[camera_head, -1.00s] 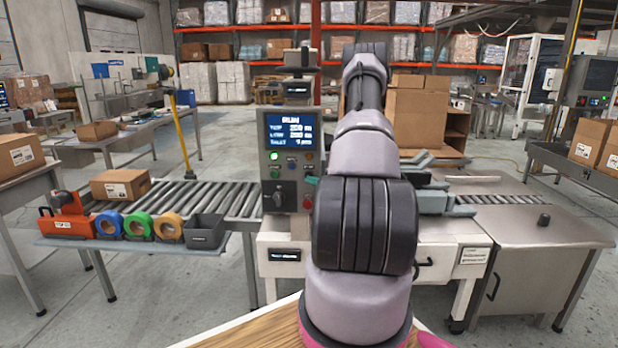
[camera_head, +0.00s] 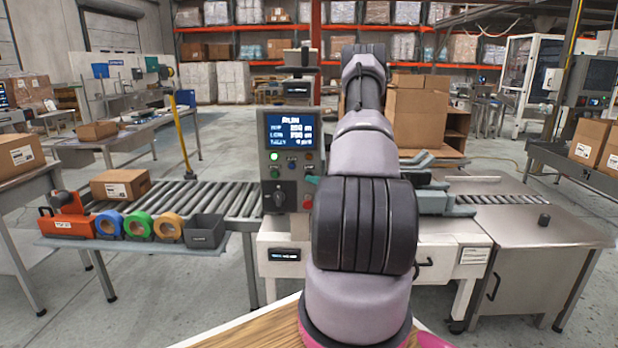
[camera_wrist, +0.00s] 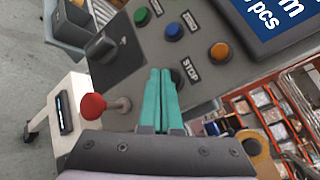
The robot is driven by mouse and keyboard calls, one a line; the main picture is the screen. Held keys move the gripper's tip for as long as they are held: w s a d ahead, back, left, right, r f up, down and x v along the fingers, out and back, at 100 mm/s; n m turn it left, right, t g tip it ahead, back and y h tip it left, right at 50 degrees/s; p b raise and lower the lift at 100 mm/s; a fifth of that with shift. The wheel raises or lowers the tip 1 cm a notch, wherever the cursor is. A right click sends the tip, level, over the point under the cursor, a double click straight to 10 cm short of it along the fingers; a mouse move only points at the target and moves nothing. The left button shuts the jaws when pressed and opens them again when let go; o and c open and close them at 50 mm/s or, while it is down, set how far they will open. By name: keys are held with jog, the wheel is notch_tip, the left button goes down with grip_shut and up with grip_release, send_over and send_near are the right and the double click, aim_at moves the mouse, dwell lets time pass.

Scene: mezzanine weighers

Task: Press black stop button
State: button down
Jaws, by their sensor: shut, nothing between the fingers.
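The black stop button (camera_wrist: 178,79) shows in the wrist view beside its STOP label, partly hidden behind my fingers. It sits on the grey control panel (camera_head: 271,222), below the display. My gripper (camera_wrist: 161,72) has two teal fingers lying together, shut with nothing between them. The fingertips overlap the button's left edge in the wrist view; I cannot tell if they touch it. In the head view my gripper (camera_head: 312,180) shows only as a bit of teal at the panel's right edge, mostly hidden by my arm.
Near the stop button are an orange button (camera_wrist: 220,52), a blue button (camera_wrist: 173,31), a green button (camera_wrist: 141,16), a black knob (camera_wrist: 101,47) and a red mushroom button (camera_wrist: 92,105). A roller conveyor (camera_head: 220,198) runs left of the panel.

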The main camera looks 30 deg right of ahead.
jog(key=shift+w+d, duration=0.2)
jog(key=shift+w, duration=0.1)
dwell(0.6)
jog(key=shift+s, duration=0.1)
jog(key=shift+s+a, duration=0.45)
jog(key=shift+s, duration=0.15)
jog(key=shift+s+a, duration=0.7)
jog(key=shift+s, duration=0.35)
jog(key=shift+s+a, duration=0.7)
jog(key=shift+s, duration=0.3)
